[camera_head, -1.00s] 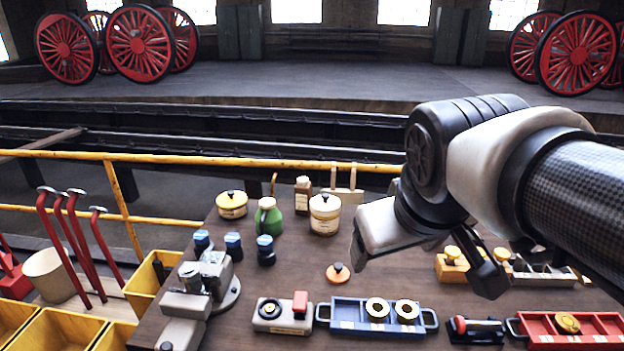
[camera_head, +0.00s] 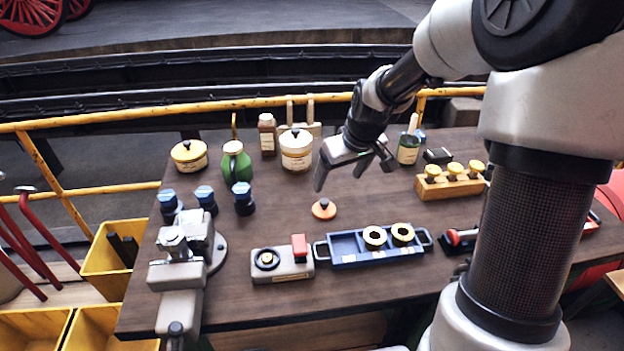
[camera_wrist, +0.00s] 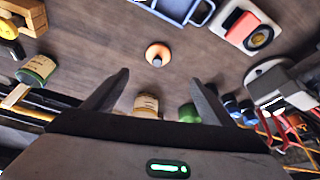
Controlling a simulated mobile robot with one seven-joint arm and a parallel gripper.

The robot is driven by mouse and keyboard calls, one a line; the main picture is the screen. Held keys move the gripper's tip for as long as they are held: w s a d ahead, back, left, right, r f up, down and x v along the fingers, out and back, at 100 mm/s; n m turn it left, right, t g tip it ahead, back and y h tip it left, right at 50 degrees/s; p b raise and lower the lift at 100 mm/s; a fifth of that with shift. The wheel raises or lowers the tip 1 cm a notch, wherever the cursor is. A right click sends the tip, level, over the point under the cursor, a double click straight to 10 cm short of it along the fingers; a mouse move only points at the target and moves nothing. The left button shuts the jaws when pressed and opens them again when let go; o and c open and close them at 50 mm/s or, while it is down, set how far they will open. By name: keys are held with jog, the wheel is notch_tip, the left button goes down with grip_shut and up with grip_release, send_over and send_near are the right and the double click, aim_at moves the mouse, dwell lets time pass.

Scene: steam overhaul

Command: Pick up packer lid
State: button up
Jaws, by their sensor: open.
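My gripper (camera_head: 352,174) is open and empty, above the bench, up and to the right of the lid in the head view. The gap between its fingers also shows in the wrist view (camera_wrist: 158,80). Nothing covers the lid.
A blue tray (camera_head: 345,262) with two brass rings stands in front of the lid. A cream jar (camera_head: 296,152), a green jug (camera_head: 236,166) and a yellow tin (camera_head: 189,157) stand behind. A grey vise (camera_head: 188,250) is at left. Bench around the lid is clear.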

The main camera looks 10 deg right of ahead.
send_over(327, 205)
jog(key=s, duration=0.3)
jog(key=f, duration=1)
jog(key=shift+w+f, duration=0.25)
jog(key=shift+d+x, duration=0.2)
jog(key=shift+x, duration=1.3)
jog(key=shift+d+x, duration=0.15)
jog(key=shift+x, duration=1.35)
jog(key=shift+w, duration=0.2)
jog(key=c, duration=1.2)
jog(key=shift+o, duration=0.2)
